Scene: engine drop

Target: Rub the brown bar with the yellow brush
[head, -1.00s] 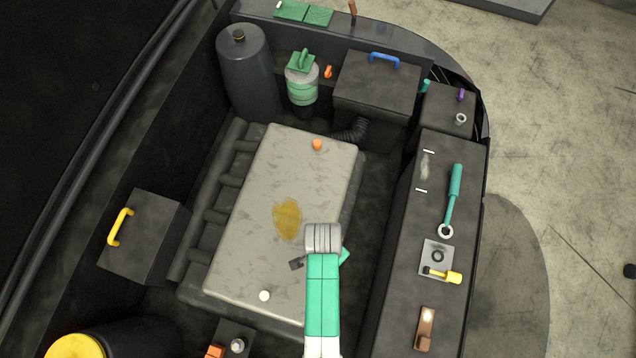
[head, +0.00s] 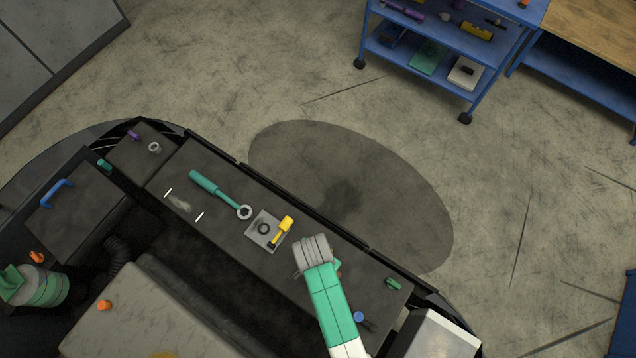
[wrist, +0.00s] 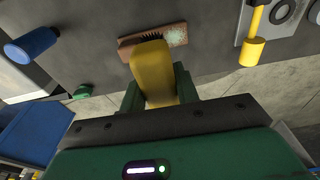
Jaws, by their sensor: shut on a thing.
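The yellow brush (wrist: 153,68) is held between the green fingers of my gripper (wrist: 158,88) in the wrist view. Its dark bristles point at the brown bar (wrist: 128,45) and overlap its middle. I cannot tell whether they touch it. The bar lies on the dark ledge, with a pale speckled patch (wrist: 175,36) at its right end. In the head view my gripper (head: 312,258) is over the ledge, and the bar and brush are hidden beneath it.
A yellow-handled tool (head: 282,232) lies on a square metal plate (head: 257,238) beside my gripper. A teal ratchet (head: 215,190) lies farther left. A green piece (head: 393,284) and a blue knob (head: 358,317) are to the right. Open floor (head: 400,150) lies beyond the ledge.

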